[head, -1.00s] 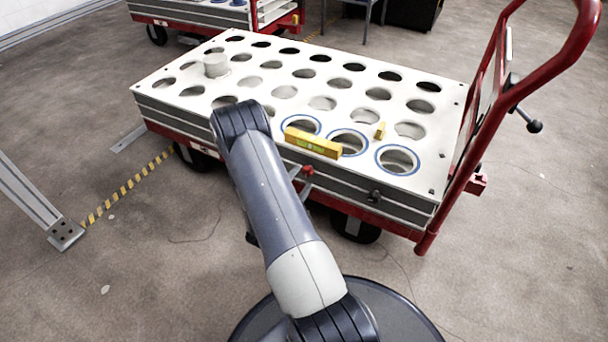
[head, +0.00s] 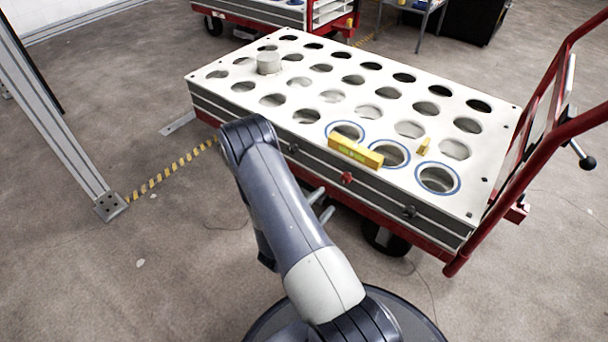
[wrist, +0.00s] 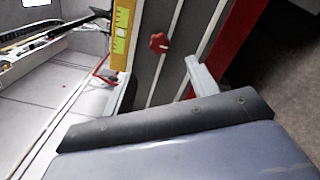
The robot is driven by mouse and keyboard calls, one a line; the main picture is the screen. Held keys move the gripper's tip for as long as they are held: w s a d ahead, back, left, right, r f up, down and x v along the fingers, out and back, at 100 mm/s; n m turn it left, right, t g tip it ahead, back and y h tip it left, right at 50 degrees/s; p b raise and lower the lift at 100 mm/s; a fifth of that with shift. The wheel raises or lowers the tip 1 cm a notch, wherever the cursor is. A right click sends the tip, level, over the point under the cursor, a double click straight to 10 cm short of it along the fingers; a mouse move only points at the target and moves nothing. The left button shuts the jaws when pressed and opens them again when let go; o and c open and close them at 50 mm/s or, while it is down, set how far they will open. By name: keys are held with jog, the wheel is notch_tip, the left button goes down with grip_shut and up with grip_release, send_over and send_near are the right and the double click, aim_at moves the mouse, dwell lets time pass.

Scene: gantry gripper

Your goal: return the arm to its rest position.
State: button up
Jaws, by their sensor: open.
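My arm (head: 285,215) is bent in front of the cart in the head view. My gripper (head: 322,204) shows as two light grey fingers sticking out from behind the arm, apart and with nothing seen between them. They are beside the cart's near side, in front of and below the top plate. In the wrist view one grey finger (wrist: 203,76) shows near the cart's side, and my own dark arm link fills the bottom. Most of the gripper body is hidden behind the arm in the head view.
The cart's white top plate (head: 318,112) has rows of holes, a yellow level (head: 355,151), a small yellow block (head: 424,146) and a pale cylinder (head: 268,63). A red knob (head: 346,178) juts from its near side. A metal post (head: 62,120) stands left. Floor between is clear.

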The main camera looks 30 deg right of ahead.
aim_at(344, 180)
jog(key=b+x, duration=0.3)
jog(key=x, duration=0.7)
jog(key=shift+w+d, duration=0.2)
jog(key=shift+d, duration=0.15)
jog(key=shift+r, duration=0.1)
jog(key=shift+a, duration=0.1)
